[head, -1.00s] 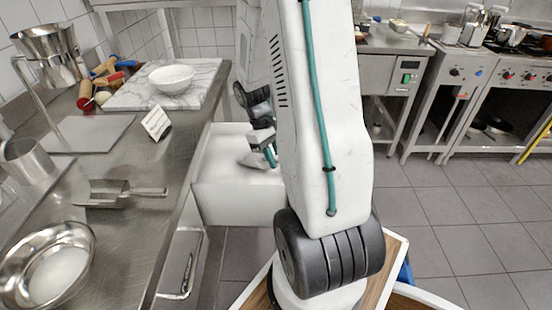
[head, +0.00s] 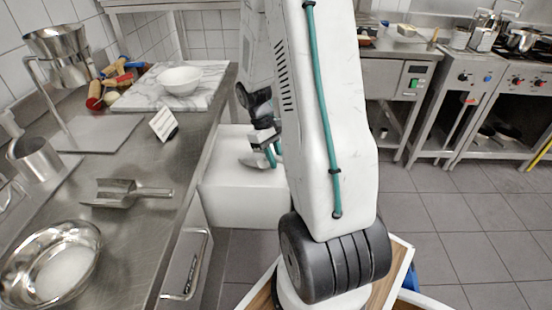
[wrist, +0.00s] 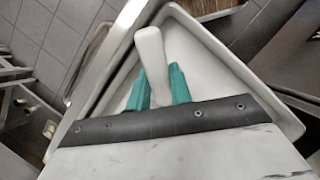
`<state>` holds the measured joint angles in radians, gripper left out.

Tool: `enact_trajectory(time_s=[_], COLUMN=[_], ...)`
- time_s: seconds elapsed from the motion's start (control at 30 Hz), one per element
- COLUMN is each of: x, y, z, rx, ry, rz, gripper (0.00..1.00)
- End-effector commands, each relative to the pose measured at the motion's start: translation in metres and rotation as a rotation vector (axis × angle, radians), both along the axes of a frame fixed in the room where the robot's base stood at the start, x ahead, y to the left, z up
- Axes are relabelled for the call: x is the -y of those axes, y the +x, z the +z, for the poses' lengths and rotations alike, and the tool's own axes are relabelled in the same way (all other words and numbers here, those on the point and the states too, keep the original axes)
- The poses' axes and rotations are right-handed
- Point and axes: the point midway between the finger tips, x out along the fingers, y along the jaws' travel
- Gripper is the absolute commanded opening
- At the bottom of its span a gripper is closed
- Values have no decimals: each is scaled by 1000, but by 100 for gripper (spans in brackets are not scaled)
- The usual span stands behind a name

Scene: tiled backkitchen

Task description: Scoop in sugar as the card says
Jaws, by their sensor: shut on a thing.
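My gripper (wrist: 160,90) has teal fingers shut on a pale scoop (wrist: 152,62). In the head view the gripper (head: 267,152) and the grey scoop (head: 252,161) are at the white open bin (head: 240,200) beside the bench. My arm hides part of the bin. The wrist view shows the bin's pale inside and rim (wrist: 208,38) around the scoop; I cannot tell whether the scoop touches the contents. The card (head: 163,123) stands on the bench, its writing too small to read. A white bowl (head: 180,80) sits on a marble board (head: 135,97).
A metal scoop (head: 125,192) lies on the steel bench (head: 130,235). A metal bowl (head: 85,232) with white contents stands at the front left. A metal sieve stand (head: 60,50) and a steel cup (head: 35,158) stand at the left. The tiled floor at right is clear.

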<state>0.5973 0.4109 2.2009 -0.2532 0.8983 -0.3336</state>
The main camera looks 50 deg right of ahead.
Motion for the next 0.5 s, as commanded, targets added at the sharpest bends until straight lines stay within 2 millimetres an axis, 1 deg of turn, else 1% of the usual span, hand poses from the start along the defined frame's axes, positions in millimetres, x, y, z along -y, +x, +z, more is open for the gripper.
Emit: enact_trajectory(time_s=[0.37, 0.5], x=[0, 0], y=[0, 0], z=[1, 9], rx=[1, 2], ry=[0, -1], rz=[0, -1], gripper=[0, 0])
